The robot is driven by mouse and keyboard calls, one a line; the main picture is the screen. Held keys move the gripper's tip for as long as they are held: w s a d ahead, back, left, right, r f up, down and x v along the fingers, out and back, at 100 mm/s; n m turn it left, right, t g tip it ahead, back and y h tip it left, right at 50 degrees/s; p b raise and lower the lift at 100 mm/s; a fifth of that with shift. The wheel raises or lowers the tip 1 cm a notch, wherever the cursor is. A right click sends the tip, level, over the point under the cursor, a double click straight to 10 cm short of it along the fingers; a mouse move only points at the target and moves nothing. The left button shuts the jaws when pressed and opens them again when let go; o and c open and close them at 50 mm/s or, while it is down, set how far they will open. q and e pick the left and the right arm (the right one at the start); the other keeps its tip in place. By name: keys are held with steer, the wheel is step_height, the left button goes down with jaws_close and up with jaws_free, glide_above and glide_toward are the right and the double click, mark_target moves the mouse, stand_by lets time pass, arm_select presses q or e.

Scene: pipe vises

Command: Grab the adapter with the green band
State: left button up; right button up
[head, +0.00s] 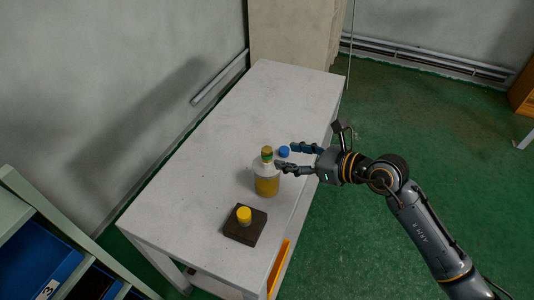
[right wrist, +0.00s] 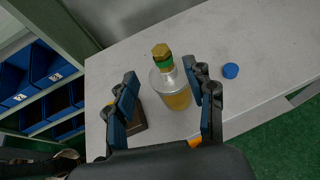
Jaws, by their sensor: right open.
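The adapter with the green band (head: 266,153) is brass-coloured and sits at the top of a clear bottle-like vessel (head: 267,182) with yellow contents, upright on the table. In the right wrist view the adapter (right wrist: 163,56) shows a hexagonal brass top above the green band, with the vessel (right wrist: 176,92) below it. My right gripper (head: 277,156) is open, its fingers pointing left toward the adapter. In the right wrist view its fingertips (right wrist: 159,69) stand wide, one on either side of the vessel's upper part; I cannot tell whether either touches. My left gripper is not in view.
A dark block (head: 245,229) with a yellow cap (head: 244,214) stands at the table's near end. A blue cap (head: 284,151) lies beside the vessel. The white table (head: 215,125) is clear toward its far end. Shelves with blue bins (head: 38,246) stand at lower left.

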mark_target(266, 149)
steer(key=p+x, duration=0.1)
steer(key=x, duration=0.7)
steer(key=shift+w+a, duration=0.15)
steer(key=shift+w, duration=0.15)
jaws_close()
